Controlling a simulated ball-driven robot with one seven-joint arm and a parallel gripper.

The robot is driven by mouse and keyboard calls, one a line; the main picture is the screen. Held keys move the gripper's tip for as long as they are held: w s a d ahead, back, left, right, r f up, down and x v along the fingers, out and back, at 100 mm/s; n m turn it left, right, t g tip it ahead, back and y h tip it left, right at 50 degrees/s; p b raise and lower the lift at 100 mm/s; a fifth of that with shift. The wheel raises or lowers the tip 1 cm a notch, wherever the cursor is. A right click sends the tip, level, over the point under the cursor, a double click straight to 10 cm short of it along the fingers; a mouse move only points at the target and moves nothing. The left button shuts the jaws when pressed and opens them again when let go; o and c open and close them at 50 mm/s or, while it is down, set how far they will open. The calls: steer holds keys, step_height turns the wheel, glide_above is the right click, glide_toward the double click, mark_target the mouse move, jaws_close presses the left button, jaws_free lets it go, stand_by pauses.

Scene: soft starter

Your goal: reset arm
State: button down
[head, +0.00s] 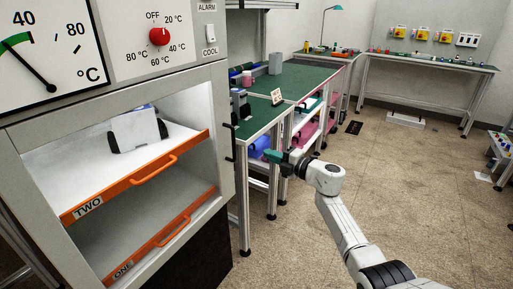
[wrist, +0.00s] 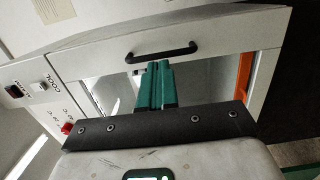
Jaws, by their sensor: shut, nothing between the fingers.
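My arm (head: 345,230) reaches up from the lower right in the head view. My gripper (head: 268,155) has green fingers and is at the arm's end, right of the cabinet. In the wrist view the two green fingers of my gripper (wrist: 157,70) are together with nothing between them. Their tips point towards a black bar handle (wrist: 163,52) on the cabinet's pale frame and appear apart from it. The handle (head: 231,142) also shows at the cabinet's right edge in the head view.
The open-fronted cabinet (head: 218,120) has orange-edged shelves marked TWO (head: 150,172) and ONE (head: 165,240). A white, dark-sided object (head: 137,130) sits on shelf TWO. Green-topped benches (head: 300,80) with goods stand behind my gripper. The floor (head: 420,170) at right is mostly clear.

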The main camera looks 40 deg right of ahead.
steer(key=shift+s, duration=0.1)
steer(key=s+a+f+m+g+h+p, duration=0.3)
steer(key=s+a+f+m+g+h, duration=0.3)
steer(key=s+m, duration=0.4)
steer(key=s+a+f+m+g+h+p, duration=0.25)
steer(key=s+a+f+m+g, duration=0.2)
steer(key=s+a+m, duration=0.5)
steer(key=s+a+g+y, duration=0.1)
steer(key=s+a+g, duration=0.1)
steer(key=s+a, duration=0.2)
steer(key=s+a+f+g+y+p, duration=0.1)
steer(key=s+a+g+y, duration=0.1)
steer(key=s, duration=0.9)
steer(key=s+a+f+g+y+p, duration=0.1)
steer(key=s+a+g+y, duration=0.1)
steer(key=s+a, duration=0.3)
steer(key=s+m, duration=0.1)
steer(key=s, duration=0.1)
steer(key=shift+s+a+f, duration=0.15)
steer(key=shift+s+a, duration=0.15)
